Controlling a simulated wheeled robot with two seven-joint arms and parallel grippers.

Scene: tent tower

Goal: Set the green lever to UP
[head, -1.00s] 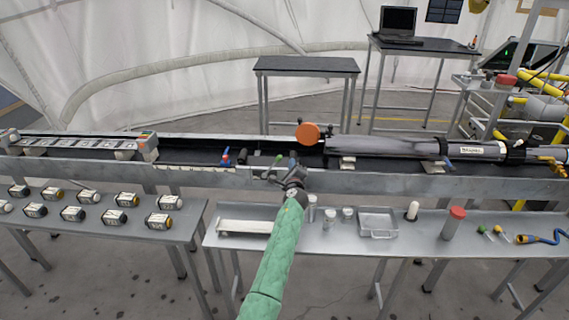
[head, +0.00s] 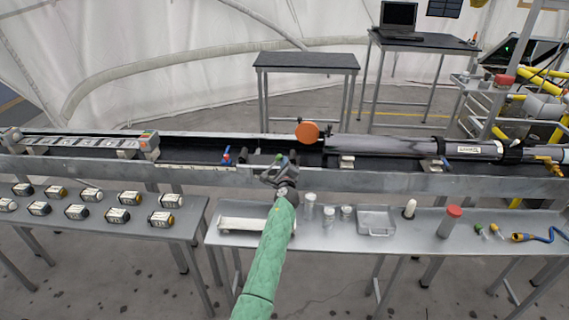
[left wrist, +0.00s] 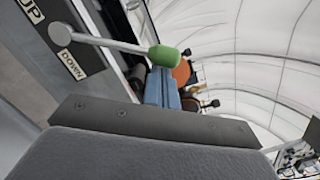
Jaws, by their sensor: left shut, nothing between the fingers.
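The green lever shows large in the left wrist view, with a silver rod (left wrist: 110,43) and a green knob (left wrist: 165,56). Its rod starts at a panel with an UP label (left wrist: 32,12) and a DOWN label (left wrist: 70,65). The rod sticks out from between the labels; its exact setting is hard to tell. My left gripper is shut and empty, close to the lever at the rail's front. In the wrist view a dark gripper part (left wrist: 150,122) lies below the knob. My right gripper is out of view.
A blue-and-red handle (head: 227,155) stands left of the lever on the rail (head: 190,178). An orange disc (head: 307,132) and a long cylinder (head: 400,146) are to the right. The front bench (head: 340,238) holds jars and a tray; the left table (head: 130,235) holds several labelled blocks.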

